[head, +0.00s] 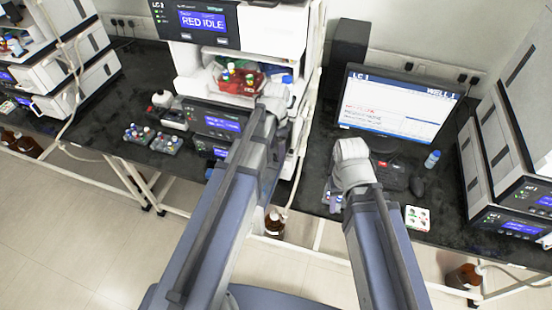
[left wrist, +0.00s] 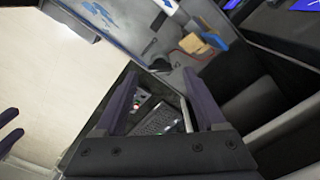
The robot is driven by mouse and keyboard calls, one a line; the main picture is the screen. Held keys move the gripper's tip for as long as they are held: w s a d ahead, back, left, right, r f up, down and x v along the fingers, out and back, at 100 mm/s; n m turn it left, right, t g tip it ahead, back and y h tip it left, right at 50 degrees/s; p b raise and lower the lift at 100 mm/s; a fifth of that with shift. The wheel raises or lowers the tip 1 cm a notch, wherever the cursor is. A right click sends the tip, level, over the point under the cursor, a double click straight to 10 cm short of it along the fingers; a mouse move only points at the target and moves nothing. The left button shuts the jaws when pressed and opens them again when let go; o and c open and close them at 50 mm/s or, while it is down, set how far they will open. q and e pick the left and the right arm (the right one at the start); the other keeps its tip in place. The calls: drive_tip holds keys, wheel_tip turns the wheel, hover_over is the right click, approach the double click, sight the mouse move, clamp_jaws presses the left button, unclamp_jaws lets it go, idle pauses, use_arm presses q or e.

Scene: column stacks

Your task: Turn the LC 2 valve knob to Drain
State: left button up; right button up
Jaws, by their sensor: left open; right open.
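The LC 2 stack (head: 222,22) stands at the middle back in the head view, its blue display reading RED IDLE. I cannot make out its valve knob; my left arm covers part of the stack's front. My left gripper (left wrist: 162,98) is open in the left wrist view, its two dark fingers apart with nothing held. In the head view its fingers are hidden beyond the wrist, in front of the stack's right side. My right gripper (head: 337,202) is low over the bench left of the keyboard, mostly hidden by its own wrist; it is open.
A monitor (head: 398,108) labelled LC 1, a mouse (head: 417,187) and a small blue bottle (head: 432,160) are on the right bench. Vial trays (head: 139,134) sit left of LC 2. Another stack (head: 512,160) bounds the right. A brown bottle (head: 274,222) stands below the bench.

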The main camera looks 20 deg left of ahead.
sight(276, 158)
use_arm(q)
wheel_tip(276, 158, down, 2)
drive_tip(key=shift+f+b, duration=0.25)
drive_tip(key=shift+b, duration=0.5)
clamp_jaws()
